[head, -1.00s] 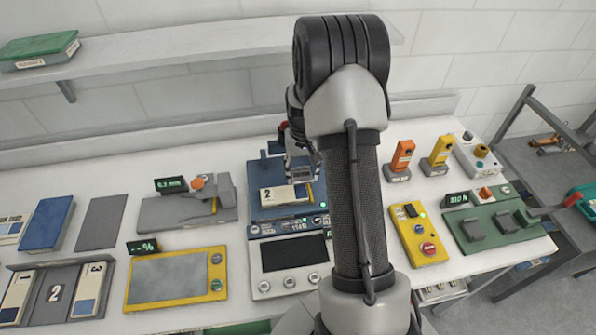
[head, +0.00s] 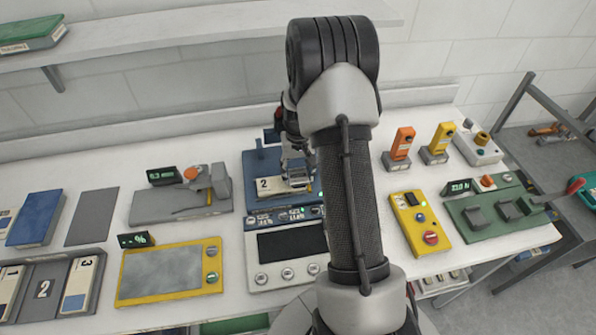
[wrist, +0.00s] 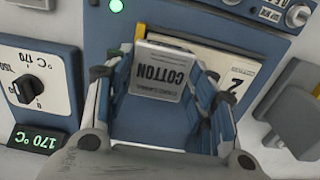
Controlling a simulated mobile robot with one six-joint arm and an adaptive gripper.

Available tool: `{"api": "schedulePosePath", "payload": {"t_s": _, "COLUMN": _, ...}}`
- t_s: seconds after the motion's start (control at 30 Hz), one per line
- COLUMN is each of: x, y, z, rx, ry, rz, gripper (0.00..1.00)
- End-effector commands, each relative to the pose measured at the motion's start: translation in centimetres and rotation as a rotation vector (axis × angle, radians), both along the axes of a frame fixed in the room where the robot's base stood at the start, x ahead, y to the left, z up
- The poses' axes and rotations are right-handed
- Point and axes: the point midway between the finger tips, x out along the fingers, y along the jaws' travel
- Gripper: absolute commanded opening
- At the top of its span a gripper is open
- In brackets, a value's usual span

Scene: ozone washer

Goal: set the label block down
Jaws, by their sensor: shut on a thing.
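The label block (wrist: 160,74) is a small pale block with the word COTTON on it, upside down in the wrist view. My gripper (wrist: 157,92) is shut on it, one finger on each side. In the head view my gripper (head: 296,172) is low over the blue-topped machine (head: 253,160), and the held block is mostly hidden by it. A cream piece marked 2 (head: 269,187) lies on the blue top right beside the gripper; in the wrist view it (wrist: 235,78) shows beyond the label block. Whether the label block touches the surface below, I cannot tell.
A rack (head: 43,288) at left holds cream pieces beside a grey slot marked 2. A yellow-framed panel (head: 213,279), a grey device (head: 150,207), a yellow button box (head: 420,223) and a green device (head: 505,208) stand around. Free bench shows between them.

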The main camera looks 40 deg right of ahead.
Motion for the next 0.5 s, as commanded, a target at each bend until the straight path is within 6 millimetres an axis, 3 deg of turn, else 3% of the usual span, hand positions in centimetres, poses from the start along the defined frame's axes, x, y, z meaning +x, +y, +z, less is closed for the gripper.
{"api": "schedulePosePath", "payload": {"t_s": 0.5, "x": 0.00, "y": 0.00, "z": -1.02, "rx": 0.000, "ry": 0.000, "rz": 0.000, "gripper": 0.26}}
